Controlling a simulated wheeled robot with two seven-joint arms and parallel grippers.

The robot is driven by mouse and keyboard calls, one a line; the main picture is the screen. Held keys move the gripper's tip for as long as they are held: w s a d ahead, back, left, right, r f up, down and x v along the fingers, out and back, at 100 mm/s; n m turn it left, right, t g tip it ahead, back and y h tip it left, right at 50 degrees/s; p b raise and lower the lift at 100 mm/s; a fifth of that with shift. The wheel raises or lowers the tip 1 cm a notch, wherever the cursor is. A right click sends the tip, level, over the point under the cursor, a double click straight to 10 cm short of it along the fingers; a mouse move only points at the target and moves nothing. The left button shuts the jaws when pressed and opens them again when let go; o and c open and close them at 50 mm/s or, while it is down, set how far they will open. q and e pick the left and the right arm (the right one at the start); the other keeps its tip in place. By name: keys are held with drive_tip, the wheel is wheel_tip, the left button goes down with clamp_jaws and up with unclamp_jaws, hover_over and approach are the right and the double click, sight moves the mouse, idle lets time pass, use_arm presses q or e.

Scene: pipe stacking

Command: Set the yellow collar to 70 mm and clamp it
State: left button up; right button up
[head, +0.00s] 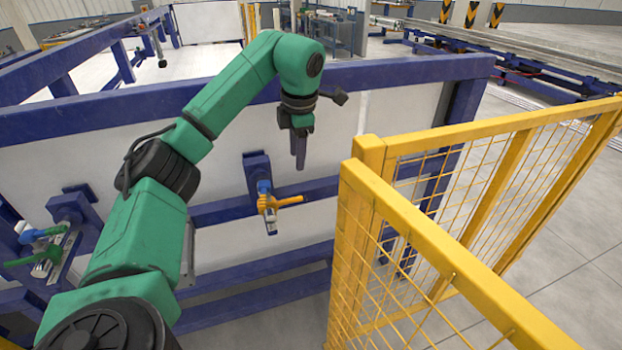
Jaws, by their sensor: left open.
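The yellow collar (267,203) sits on a short, pale rod that hangs down from a blue bracket (257,166) on the blue frame. Its yellow-orange handle (289,200) sticks out to the right. A blue part (264,187) shows on the rod just above the collar. My left gripper (299,160) points down, above and a little right of the collar, apart from it. It is open and holds nothing that I can see. The scale and the collar's exact setting are too small to read. My right gripper is out of the picture.
A yellow mesh fence (430,225) stands close on the right. A blue beam (390,70) runs across behind my left arm. At the far left, another bracket holds a green handled collar (45,256) and a blue-white one. Open floor lies beyond the fence.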

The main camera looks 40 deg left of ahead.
sight(292, 199)
use_arm(q)
drive_tip(key=p+x, duration=0.1)
drive_tip(key=x, duration=0.3)
drive_tip(key=s+p+x, duration=0.1)
drive_tip(key=x, duration=0.3)
drive_tip(key=p+x, duration=0.1)
drive_tip(key=x, duration=0.4)
drive_tip(key=shift+s+f, duration=0.2)
drive_tip(key=shift+s, duration=0.1)
drive_tip(key=shift+s+f, duration=0.1)
drive_tip(key=shift+f, duration=0.05)
drive_tip(key=shift+s, duration=0.2)
drive_tip(key=c, duration=0.4)
drive_tip(key=shift+w, duration=0.1)
clamp_jaws()
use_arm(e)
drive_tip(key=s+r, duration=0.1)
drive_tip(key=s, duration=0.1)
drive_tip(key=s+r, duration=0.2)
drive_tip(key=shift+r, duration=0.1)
use_arm(q)
drive_tip(key=shift+d, duration=0.1)
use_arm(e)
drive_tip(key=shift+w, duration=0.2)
